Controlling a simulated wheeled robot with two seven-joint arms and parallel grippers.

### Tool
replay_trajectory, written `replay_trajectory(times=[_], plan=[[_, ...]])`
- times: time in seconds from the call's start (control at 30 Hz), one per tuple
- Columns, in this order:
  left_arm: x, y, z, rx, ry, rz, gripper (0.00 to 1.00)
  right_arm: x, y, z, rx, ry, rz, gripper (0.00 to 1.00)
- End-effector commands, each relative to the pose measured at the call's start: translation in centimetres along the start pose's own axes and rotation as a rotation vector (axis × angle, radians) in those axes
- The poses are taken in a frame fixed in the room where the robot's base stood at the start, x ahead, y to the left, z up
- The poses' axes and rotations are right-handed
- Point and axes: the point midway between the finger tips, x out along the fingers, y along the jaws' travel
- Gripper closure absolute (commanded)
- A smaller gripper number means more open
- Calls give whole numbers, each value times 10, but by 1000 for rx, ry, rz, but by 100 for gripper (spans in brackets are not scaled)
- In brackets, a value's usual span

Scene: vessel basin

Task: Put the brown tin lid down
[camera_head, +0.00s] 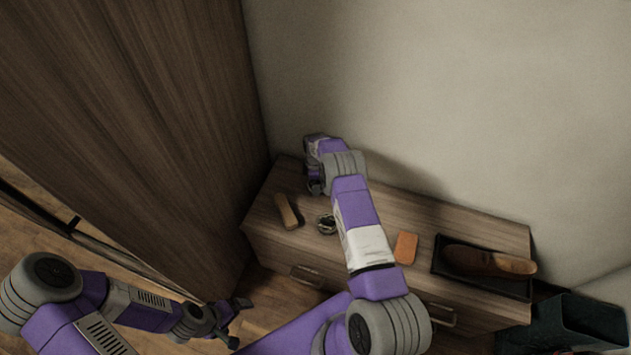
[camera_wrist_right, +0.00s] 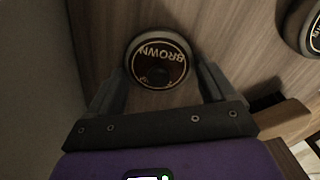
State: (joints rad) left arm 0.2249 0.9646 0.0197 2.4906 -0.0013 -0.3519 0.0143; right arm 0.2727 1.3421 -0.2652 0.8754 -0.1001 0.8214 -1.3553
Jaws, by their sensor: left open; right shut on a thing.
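The brown tin lid (camera_wrist_right: 143,45) is a round disc with a pale rim and a dark label reading "BROWN". It sits between the two fingers of my right gripper (camera_wrist_right: 163,90) in the right wrist view. The gripper is shut on it, over the wooden cabinet top. I cannot tell whether the lid touches the wood. In the head view my right gripper (camera_head: 315,187) is at the cabinet's back left, and the lid is hidden there. A second round tin piece (camera_wrist_right: 307,27) with a similar label lies to the right. My left gripper (camera_head: 240,322) is open and empty, low beside the cabinet.
The cabinet top (camera_head: 390,205) also bears a wooden brush (camera_head: 287,211), a round tin (camera_head: 326,224), an orange block (camera_head: 405,248) and a black tray (camera_head: 437,268) with a brown shoe (camera_head: 485,262). A tall wooden panel (camera_head: 150,110) stands left. A dark bin (camera_head: 570,325) is at the right.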

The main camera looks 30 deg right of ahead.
Motion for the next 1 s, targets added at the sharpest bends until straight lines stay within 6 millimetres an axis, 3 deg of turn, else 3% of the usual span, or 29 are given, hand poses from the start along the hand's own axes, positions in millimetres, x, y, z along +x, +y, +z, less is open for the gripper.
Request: replay_trajectory(times=[0.13,0.17,0.27,0.57,1.0], plan=[[0,0,0,0,0,0,0,3,-1,0,0,0,-2,45],[0,0,0,0,0,0,0,4,0,0,0,0,-1,15],[0,0,0,0,0,0,0,3,0,0,1,0,-1,0],[0,0,0,0,0,0,0,-2,0,0,0,0,0,0],[-29,11,1,0,0,0,0,-88,0,0,0,1,1,0]])
